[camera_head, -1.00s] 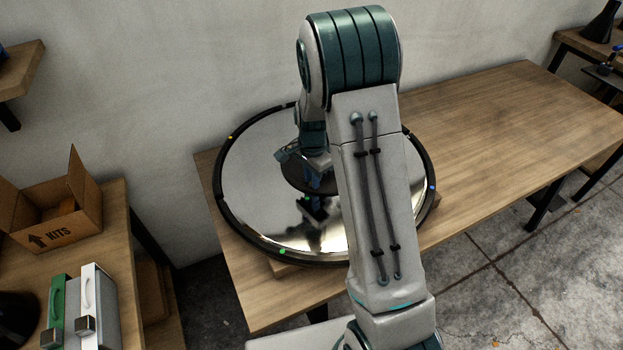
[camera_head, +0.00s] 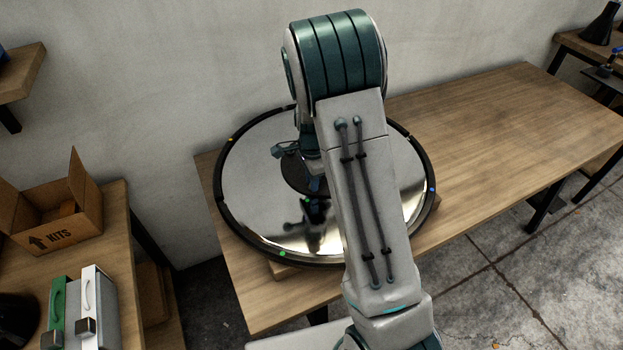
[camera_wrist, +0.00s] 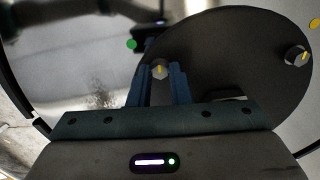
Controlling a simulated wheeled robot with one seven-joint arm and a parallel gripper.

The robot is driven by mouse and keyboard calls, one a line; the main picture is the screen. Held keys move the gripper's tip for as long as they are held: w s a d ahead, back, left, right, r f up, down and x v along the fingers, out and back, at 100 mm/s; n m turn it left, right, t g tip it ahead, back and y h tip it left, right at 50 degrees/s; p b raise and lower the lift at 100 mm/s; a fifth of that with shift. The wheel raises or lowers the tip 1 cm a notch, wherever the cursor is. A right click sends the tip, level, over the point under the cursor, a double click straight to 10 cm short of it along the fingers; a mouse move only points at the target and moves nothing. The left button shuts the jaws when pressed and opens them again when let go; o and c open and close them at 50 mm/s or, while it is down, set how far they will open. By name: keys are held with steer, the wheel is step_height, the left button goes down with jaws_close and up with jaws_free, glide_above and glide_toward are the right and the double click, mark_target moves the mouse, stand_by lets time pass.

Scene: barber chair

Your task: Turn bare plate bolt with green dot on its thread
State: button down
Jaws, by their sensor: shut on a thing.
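The dark round plate (camera_wrist: 235,60) sits at the middle of a shiny black-rimmed disc and shows partly in the head view (camera_head: 296,176). A grey bolt (camera_wrist: 159,69) with a yellow line on its head stands near the plate's edge. A green dot (camera_wrist: 131,44) lies beside it. A second bolt (camera_wrist: 297,54), also with a yellow line, stands at the right, near a yellow dot (camera_wrist: 315,24). My gripper (camera_wrist: 160,74) is shut on the bolt by the green dot, with its blue fingers on either side. The bolt's thread is hidden.
The shiny disc's black rim (camera_head: 226,210) carries coloured marks. It lies on a wooden table (camera_head: 500,120), whose right part is clear. The wall stands close behind. An open KITS carton (camera_head: 50,225) and cases (camera_head: 92,310) sit on a side bench at the left.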

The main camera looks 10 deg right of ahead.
steer(key=c, duration=1.3)
jaws_free()
steer(key=shift+c, duration=0.2)
step_height(320, 180, up, 14)
steer(key=s+r+n+t, duration=0.1)
steer(key=s+r+n, duration=0.1)
steer(key=s+n, duration=0.6)
steer(key=s+r+n+t, duration=0.2)
steer(key=s+n, duration=0.6)
steer(key=s, duration=0.8)
steer(key=shift+a+r, duration=0.4)
steer(key=shift+r, duration=0.25)
